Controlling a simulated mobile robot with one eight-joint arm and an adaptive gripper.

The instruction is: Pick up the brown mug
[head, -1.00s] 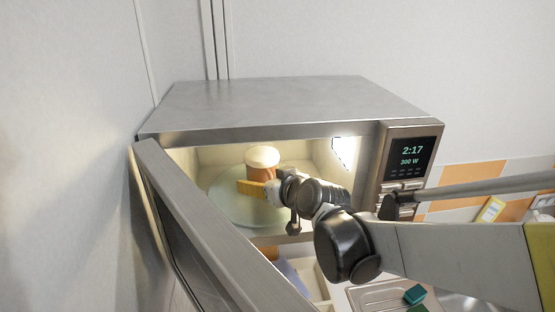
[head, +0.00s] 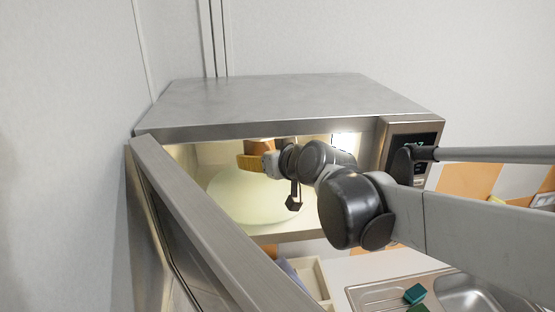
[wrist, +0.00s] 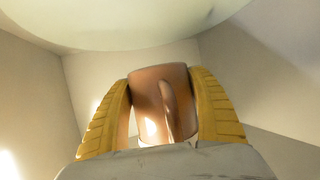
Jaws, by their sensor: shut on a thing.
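The brown mug (head: 260,145) is inside the open microwave, raised above the turntable plate (head: 248,203). Its upper part is hidden behind the microwave's top front edge in the head view. My gripper (head: 250,162) is shut on the mug. In the wrist view the mug (wrist: 163,100) sits between the two yellow fingers, one against each side. The pale plate (wrist: 120,22) fills the top of that view, apart from the mug.
The microwave (head: 270,95) surrounds my gripper, with its roof edge close above the mug. Its open door (head: 215,225) stands at the left front. The control panel (head: 408,150) is at the right. A sink (head: 475,295) and green sponge (head: 415,294) lie below right.

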